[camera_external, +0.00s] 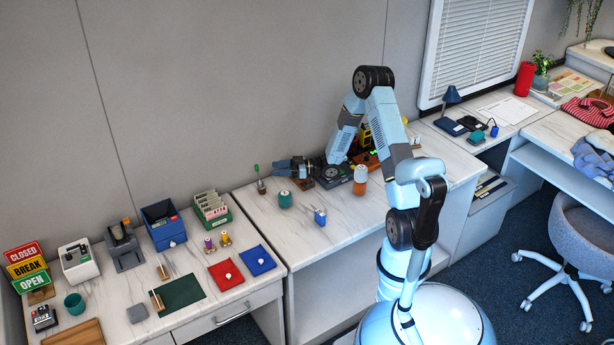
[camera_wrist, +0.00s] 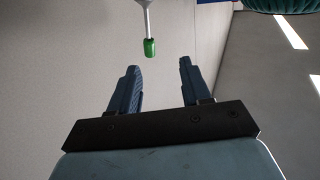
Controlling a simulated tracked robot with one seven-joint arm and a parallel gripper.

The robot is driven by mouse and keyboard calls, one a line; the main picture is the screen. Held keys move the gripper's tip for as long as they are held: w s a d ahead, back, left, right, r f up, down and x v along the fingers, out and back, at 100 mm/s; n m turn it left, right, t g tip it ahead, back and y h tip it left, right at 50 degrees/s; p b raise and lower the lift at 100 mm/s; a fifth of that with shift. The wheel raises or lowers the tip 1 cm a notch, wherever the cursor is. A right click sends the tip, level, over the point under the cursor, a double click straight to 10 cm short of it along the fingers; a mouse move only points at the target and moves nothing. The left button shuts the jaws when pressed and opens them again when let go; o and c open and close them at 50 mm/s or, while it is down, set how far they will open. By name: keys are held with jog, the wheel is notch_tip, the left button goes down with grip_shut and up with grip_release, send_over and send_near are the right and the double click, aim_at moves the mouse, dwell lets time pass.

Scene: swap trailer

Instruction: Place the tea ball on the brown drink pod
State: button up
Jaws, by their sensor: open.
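I cannot pick out the tea ball or the brown drink pod with certainty; items this small are not clear in the external view. A small pale round thing (camera_external: 228,276) lies on the red cloth (camera_external: 217,280), and another (camera_external: 260,262) lies on the blue cloth (camera_external: 250,268). My gripper (camera_external: 278,167) points left, low over the back of the white counter, well away from both cloths. In the wrist view my gripper (camera_wrist: 159,66) is open, with nothing between its fingers. A green-ended upright tool (camera_external: 258,180) stands just left of it and shows in the wrist view (camera_wrist: 150,47).
A teal jar (camera_external: 285,200) stands in front of my gripper. A blue-and-white container (camera_external: 320,217) and an orange jar (camera_external: 360,181) stand nearby. Two small figures (camera_external: 209,246), a blue bin (camera_external: 164,225) and a green card box (camera_external: 211,211) stand on the left counter.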

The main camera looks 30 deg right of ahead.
notch_tip(320, 180, up, 7)
jog(key=w+d+m+t+h, duration=0.1)
jog(key=w+d+t+h, duration=0.15)
jog(key=h, duration=0.35)
jog(key=s+d+r+m+h, duration=0.3)
jog(key=s+d+r+h, duration=0.15)
jog(key=r, duration=0.35)
jog(key=s+d+r+m+h, duration=0.2)
jog(key=s+d+r+h, duration=0.3)
jog(key=r, duration=0.3)
jog(key=s+r+m+g, duration=0.2)
jog(key=s+r+m, duration=0.1)
jog(key=s, duration=1.2)
jog(key=s+r+m+g, duration=0.3)
jog(key=s, duration=1.3)
jog(key=shift+s+r+m, duration=0.15)
jog(key=shift+s+m, duration=0.05)
jog(key=shift+m, duration=0.1)
jog(key=shift+h, duration=0.25)
